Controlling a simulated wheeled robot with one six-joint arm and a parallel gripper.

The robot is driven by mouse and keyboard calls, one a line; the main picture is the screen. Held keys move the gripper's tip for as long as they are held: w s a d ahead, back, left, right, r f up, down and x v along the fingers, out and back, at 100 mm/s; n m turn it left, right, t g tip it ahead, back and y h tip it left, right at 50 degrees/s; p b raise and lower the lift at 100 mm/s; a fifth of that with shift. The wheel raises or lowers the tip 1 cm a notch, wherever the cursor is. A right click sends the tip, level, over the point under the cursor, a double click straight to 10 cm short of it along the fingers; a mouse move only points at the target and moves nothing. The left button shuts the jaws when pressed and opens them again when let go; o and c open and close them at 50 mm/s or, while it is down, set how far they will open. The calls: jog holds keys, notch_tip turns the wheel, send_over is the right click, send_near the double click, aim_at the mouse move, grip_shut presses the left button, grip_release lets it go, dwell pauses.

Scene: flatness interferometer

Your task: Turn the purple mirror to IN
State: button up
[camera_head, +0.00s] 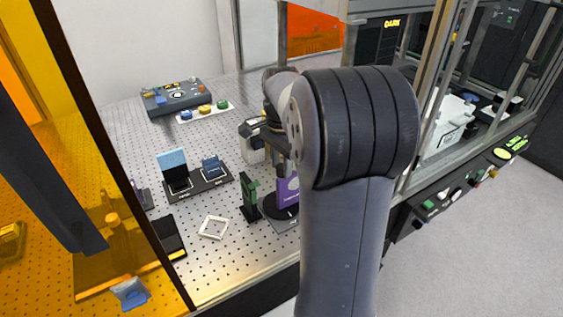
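Any IN marking is hidden or too small to read.
A green upright part (250,198) stands close left of the mirror. A white square frame (213,227) lies farther left. A black holder (200,183) carries blue plates. A control box (172,97) sits at the back. Amber panels stand left, a metal-framed enclosure right.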

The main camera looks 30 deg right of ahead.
jog(key=c, duration=0.6)
jog(key=shift+n, duration=0.3)
jog(key=n+p, duration=0.1)
jog(key=n, duration=0.2)
jog(key=shift+r, duration=0.1)
jog(key=n+p, duration=0.1)
jog(key=n, duration=0.4)
jog(key=shift+n, duration=0.3)
jog(key=o, duration=1)
